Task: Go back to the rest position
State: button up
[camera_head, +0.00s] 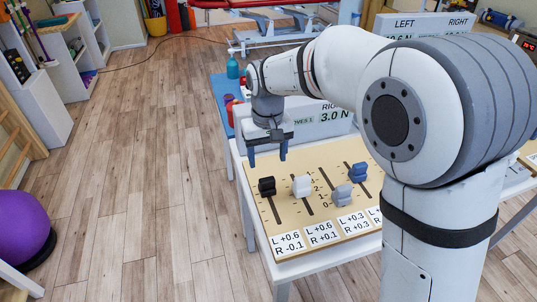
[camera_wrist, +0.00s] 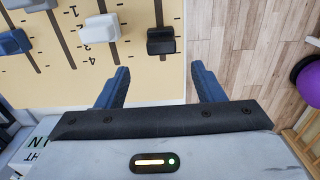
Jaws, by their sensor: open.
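My gripper (camera_head: 267,157) is open and empty, with two blue fingers pointing down above the far left part of the slider board (camera_head: 297,239). In the wrist view my gripper (camera_wrist: 160,85) shows its fingers apart with nothing between them. The black slider knob (camera_head: 267,186) is just in front of the fingers and apart from them; it also shows in the wrist view (camera_wrist: 160,41). A white knob (camera_head: 301,186), a grey knob (camera_head: 342,195) and a blue knob (camera_head: 358,172) sit in their slots to the right.
A display box (camera_head: 336,117) reading 3.0 N stands behind the board. A teal bottle (camera_head: 233,68) and a red item (camera_head: 230,103) stand to its left. A purple ball (camera_head: 22,226) lies at the left. The wooden floor (camera_head: 150,150) between is clear.

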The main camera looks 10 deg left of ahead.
jog(key=s+d+r+m+t, duration=0.1)
jog(key=s+d+r, duration=0.15)
jog(key=d, duration=0.55)
jog(key=s+d+r+m+p, duration=0.15)
jog(key=s+d, duration=0.25)
jog(key=d, duration=0.4)
jog(key=s+d+r+m+t, duration=0.1)
jog(key=s+d+m, duration=0.15)
jog(key=d, duration=0.45)
jog(key=s+d+f+m, duration=0.1)
jog(key=s+d, duration=0.5)
jog(key=s, duration=0.1)
jog(key=shift+s+d+f+t, duration=0.15)
jog(key=shift+f+t, duration=0.1)
jog(key=shift+t, duration=0.05)
